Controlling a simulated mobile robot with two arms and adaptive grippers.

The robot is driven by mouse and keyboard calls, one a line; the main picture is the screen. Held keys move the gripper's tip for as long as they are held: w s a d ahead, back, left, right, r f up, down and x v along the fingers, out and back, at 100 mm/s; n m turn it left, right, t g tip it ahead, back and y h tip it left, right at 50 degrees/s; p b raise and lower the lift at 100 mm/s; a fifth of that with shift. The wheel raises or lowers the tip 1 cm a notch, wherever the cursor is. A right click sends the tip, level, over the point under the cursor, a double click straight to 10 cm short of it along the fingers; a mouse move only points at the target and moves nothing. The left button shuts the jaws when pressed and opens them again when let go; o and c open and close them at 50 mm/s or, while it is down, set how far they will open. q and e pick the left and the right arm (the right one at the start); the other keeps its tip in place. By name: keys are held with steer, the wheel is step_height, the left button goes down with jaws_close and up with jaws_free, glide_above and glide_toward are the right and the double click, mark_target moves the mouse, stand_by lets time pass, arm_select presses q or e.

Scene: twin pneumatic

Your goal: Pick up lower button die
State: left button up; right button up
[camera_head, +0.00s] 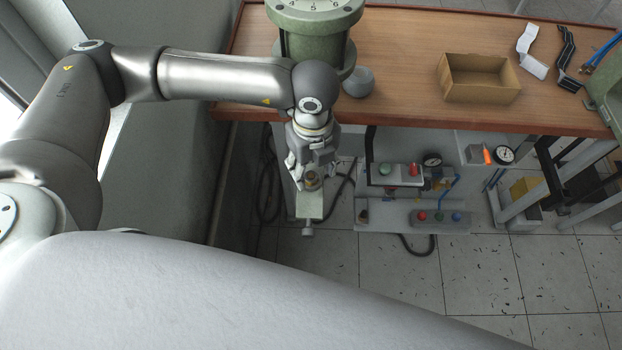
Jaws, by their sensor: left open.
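My left gripper (313,174) points down over a pale metal fixture (311,206) below the front edge of the table. Its fingers are apart. A small dark, brassy round piece (312,183) shows between or just below the fingertips, on the fixture. It may be the lower button die, but it is too small to be sure. I cannot tell whether the fingers touch it. The gripper body hides part of the fixture. My right gripper is out of view.
Tiled floor (400,290) lies below.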

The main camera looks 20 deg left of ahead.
mark_target(313, 179)
arm_select(q)
step_height(313, 179, down, 3)
steer(key=shift+w+f+b, duration=0.1)
steer(key=shift+f+b, duration=0.1)
steer(key=shift+b, duration=0.35)
steer(key=shift+r, duration=0.1)
jaws_close()
steer(key=shift+r, duration=0.1)
